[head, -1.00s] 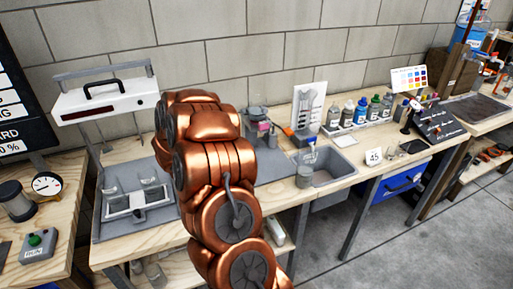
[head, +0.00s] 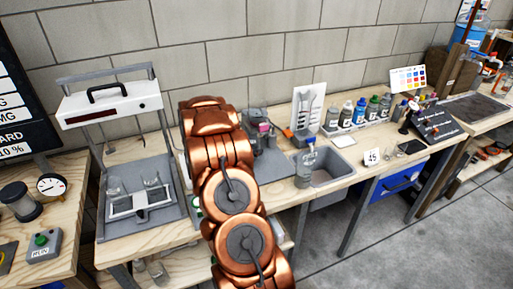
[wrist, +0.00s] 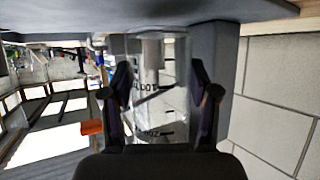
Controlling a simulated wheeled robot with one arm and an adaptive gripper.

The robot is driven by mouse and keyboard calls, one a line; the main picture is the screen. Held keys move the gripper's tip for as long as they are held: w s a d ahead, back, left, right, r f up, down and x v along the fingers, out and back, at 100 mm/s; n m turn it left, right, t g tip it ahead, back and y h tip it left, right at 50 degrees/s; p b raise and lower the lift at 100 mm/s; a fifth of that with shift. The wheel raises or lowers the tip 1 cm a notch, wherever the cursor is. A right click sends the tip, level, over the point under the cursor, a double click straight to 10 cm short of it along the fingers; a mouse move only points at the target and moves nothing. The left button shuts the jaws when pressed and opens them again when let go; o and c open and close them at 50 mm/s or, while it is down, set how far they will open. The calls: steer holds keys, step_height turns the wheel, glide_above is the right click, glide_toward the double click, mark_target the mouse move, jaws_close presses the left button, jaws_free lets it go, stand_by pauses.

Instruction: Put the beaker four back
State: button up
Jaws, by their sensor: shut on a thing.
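A clear glass beaker (wrist: 157,80) with dark volume marks, one reading 100, is between the fingers of my gripper (wrist: 163,95) in the wrist view. The gripper is shut on its sides. I cannot read which number the beaker bears. In the head view my arm hides the gripper and this beaker.
A white device with a black handle (head: 110,108) stands above that stand. Several reagent bottles (head: 359,112) line the back.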

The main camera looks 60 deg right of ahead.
mark_target(257, 148)
steer(key=d, duration=0.1)
steer(key=d+p, duration=0.1)
steer(key=d, duration=0.1)
steer(key=shift+s+f, duration=0.15)
steer(key=shift+s, duration=0.05)
steer(key=shift+w+f, duration=0.1)
steer(key=shift+f, duration=0.4)
steer(key=shift+f, duration=0.15)
steer(key=o, duration=1.4)
